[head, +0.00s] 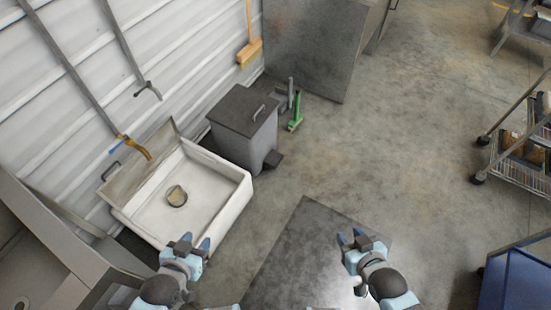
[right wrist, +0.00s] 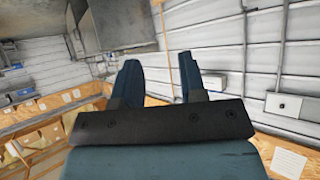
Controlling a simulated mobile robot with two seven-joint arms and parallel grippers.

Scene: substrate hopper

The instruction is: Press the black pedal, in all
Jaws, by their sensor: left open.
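A grey bin (head: 240,134) with a dark lid (head: 243,108) stands against the wall, right of the sink. The lid is down and has a handle on top. A small black pedal (head: 273,159) juts out at the bin's lower front right. My left gripper (head: 195,241) is open and empty at the sink's front edge, below and left of the pedal in the head view. My right gripper (head: 353,239) is open and empty, below and right of the pedal. The right wrist view shows its two fingers (right wrist: 160,75) apart with nothing between them.
A white sink (head: 221,211) is left of the bin. A green-based tool (head: 295,125) stands just right of it. Wire carts (head: 525,165) and a blue bin (head: 515,285) are at right. The middle floor is clear.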

